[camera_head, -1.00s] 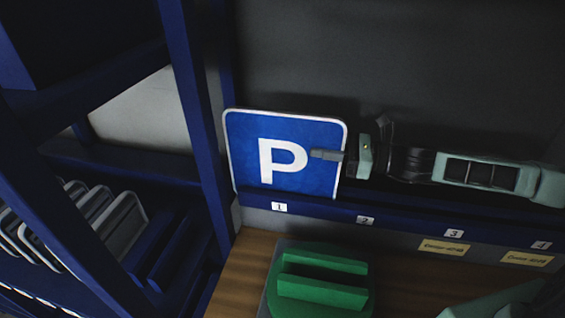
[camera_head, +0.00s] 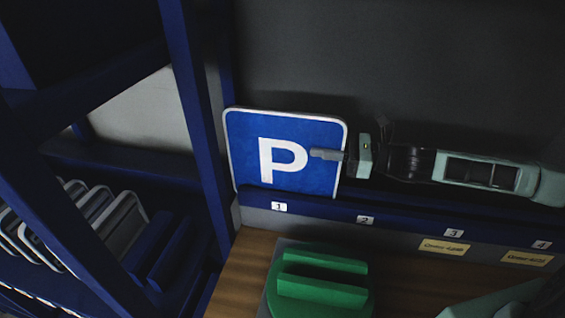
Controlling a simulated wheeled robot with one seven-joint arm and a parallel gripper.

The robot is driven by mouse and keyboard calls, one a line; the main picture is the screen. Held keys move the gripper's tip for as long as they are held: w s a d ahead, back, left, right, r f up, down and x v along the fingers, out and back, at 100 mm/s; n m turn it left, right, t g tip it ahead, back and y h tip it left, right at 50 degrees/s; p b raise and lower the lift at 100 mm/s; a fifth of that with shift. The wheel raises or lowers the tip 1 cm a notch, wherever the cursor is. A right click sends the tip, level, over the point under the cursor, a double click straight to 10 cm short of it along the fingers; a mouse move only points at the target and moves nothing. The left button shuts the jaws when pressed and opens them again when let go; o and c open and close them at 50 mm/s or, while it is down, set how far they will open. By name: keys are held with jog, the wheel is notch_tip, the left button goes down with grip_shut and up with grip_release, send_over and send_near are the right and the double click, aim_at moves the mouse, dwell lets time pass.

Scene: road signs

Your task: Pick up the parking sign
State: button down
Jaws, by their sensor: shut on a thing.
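The parking sign (camera_head: 252,143) is a blue square plate with a white P and a white rim. It stands upright behind the blue shelf rail, above the label 1, against the dark back wall. My gripper (camera_head: 326,154) reaches in from the right and is shut on the sign's right edge. One finger shows in front of the plate; the other finger is hidden behind it.
A blue rail (camera_head: 405,222) with numbered labels runs along the shelf front. A green slotted holder (camera_head: 322,292) stands on the wooden surface (camera_head: 238,268) below. A blue rack post (camera_head: 196,110) rises close to the sign's left. Several plates (camera_head: 122,226) stand in the lower left rack.

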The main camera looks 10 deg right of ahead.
aim_at(328, 116)
jog(key=shift+r, duration=0.1)
dwell(0.5)
notch_tip(328, 116, up, 10)
jog(key=shift+b, duration=1.1)
